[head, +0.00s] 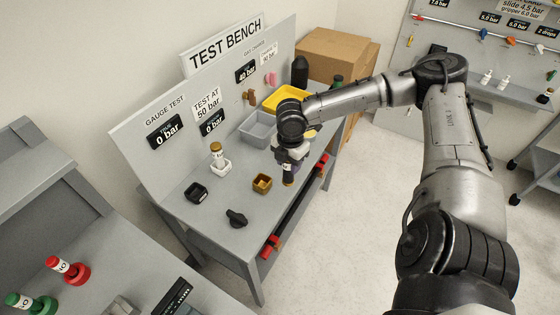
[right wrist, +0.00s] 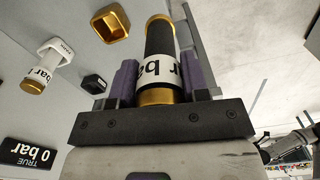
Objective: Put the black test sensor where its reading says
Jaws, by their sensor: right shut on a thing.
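The black test sensor (right wrist: 160,42) has brass-coloured ends and a white band lettered "bar"; its number is not readable. My right gripper (right wrist: 157,78) is shut around its banded end. In the head view the sensor (head: 288,175) hangs below my right gripper (head: 290,154), over the bench's front right part. A square brass-coloured holder (head: 262,184) stands empty to its left, and an empty black holder (head: 195,193) farther left. A white sensor with a brass-coloured top (head: 217,151) stands in a white holder (head: 220,166). My left gripper is out of view.
The test bench (head: 218,208) has a back panel with displays, two reading 0 bar (head: 165,132). A grey bin (head: 257,128) and a yellow bin (head: 286,97) stand behind my gripper. A black knob (head: 236,217) sits near the front edge. Red handles (head: 270,246) project from the front.

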